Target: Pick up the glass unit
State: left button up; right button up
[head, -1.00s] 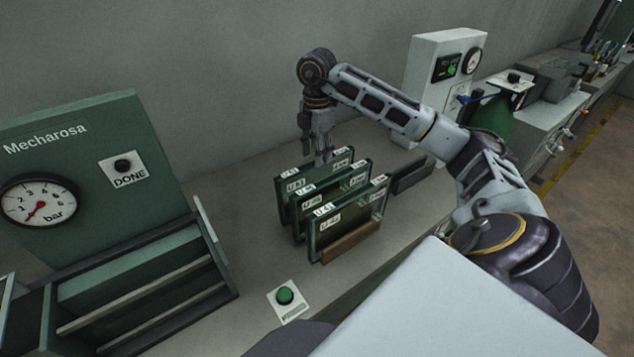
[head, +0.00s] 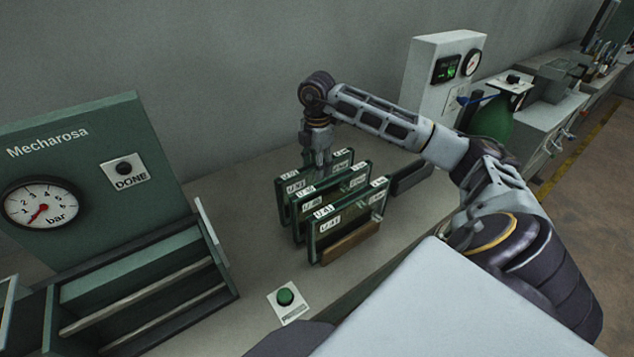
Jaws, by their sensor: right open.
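Three dark green-edged glass units with white labels stand upright in a row on the bench: the rear glass unit (head: 292,188), the middle glass unit (head: 312,202) and the front glass unit (head: 327,225). The front one stands at a brown block (head: 351,243). My right gripper (head: 318,160) points down at the top edge of the rear glass unit. It is open, and its fingertips are partly hidden, so I cannot tell whether the pane is between them. My left gripper is not in view.
A green Mecharosa station (head: 85,165) with a pressure gauge (head: 42,203) and a slatted rack (head: 140,285) stands at left. A green button (head: 285,296) sits in front of the panes. A white gauge box (head: 428,75) stands at back right.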

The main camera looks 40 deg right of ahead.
jog(key=shift+f, duration=0.3)
grip_shut()
dwell(0.4)
jog(key=shift+r, duration=0.1)
